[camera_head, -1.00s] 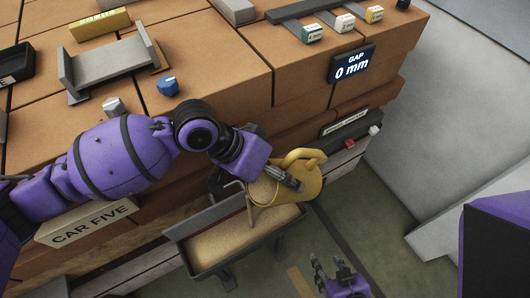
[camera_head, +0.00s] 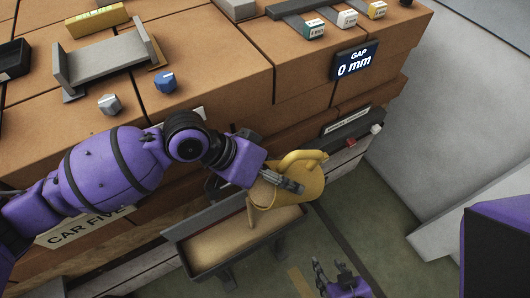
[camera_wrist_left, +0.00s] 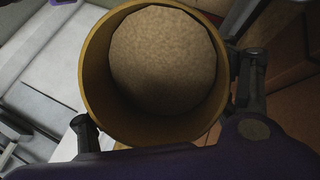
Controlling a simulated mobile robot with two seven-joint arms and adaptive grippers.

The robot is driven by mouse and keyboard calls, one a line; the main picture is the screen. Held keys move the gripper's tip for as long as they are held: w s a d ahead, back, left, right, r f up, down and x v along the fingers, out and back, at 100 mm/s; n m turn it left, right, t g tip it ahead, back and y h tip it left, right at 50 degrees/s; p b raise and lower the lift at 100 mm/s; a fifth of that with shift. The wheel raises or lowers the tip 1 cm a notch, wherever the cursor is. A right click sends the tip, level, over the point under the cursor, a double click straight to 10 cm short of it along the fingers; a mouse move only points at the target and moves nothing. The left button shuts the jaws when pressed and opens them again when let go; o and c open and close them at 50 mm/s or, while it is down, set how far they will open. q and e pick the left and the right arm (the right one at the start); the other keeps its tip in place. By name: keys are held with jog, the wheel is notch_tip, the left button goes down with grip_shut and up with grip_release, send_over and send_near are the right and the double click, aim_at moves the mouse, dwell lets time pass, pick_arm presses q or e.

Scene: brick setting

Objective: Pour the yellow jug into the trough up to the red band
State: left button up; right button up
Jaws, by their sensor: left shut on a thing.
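The yellow jug (camera_head: 312,184) is tilted over the trough (camera_head: 201,273) in the head view. My left gripper (camera_head: 290,184) is shut on it. A thin stream of tan grain (camera_head: 250,212) falls from the jug into the trough. Tan grain (camera_head: 225,243) lies along the trough's floor. In the left wrist view I look into the jug's mouth (camera_wrist_left: 97,75), with tan grain (camera_wrist_left: 165,60) inside. My right gripper (camera_head: 328,267) is low in the head view, fingers apart and empty, right of the trough.
On top are a grey channel-shaped fixture (camera_head: 105,58), a blue knob (camera_head: 165,82) and a grey knob (camera_head: 109,104). A display (camera_head: 355,61) reads GAP 0 mm. Open floor (camera_head: 385,225) lies to the right.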

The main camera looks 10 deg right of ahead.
pick_arm(q)
jog(key=shift+f+h+b, duration=0.4)
jog(key=shift+f+b, duration=0.05)
jog(key=shift+f, duration=0.05)
pick_arm(e)
jog(key=shift+s+f, duration=0.3)
jog(key=shift+f, duration=0.3)
pick_arm(q)
jog(key=shift+s+a+f+h+b, duration=0.1)
jog(key=shift+a+f+h+b, duration=0.15)
jog(key=shift+h+b, duration=0.7)
pick_arm(e)
jog(key=shift+s+f, duration=0.2)
jog(key=shift+f, duration=0.35)
jog(key=shift+s+f, duration=0.2)
jog(key=shift+f, duration=0.3)
pick_arm(q)
jog(key=shift+s+a+r+m+t+h+b, duration=0.1)
jog(key=shift+a+r+m+t+h+b, duration=0.2)
jog(key=shift+a+b, duration=0.45)
pick_arm(e)
jog(key=shift+s+f+g, duration=0.15)
jog(key=shift+f+g, duration=0.15)
jog(key=shift+f, duration=0.4)
pick_arm(q)
jog(key=shift+d, duration=0.15)
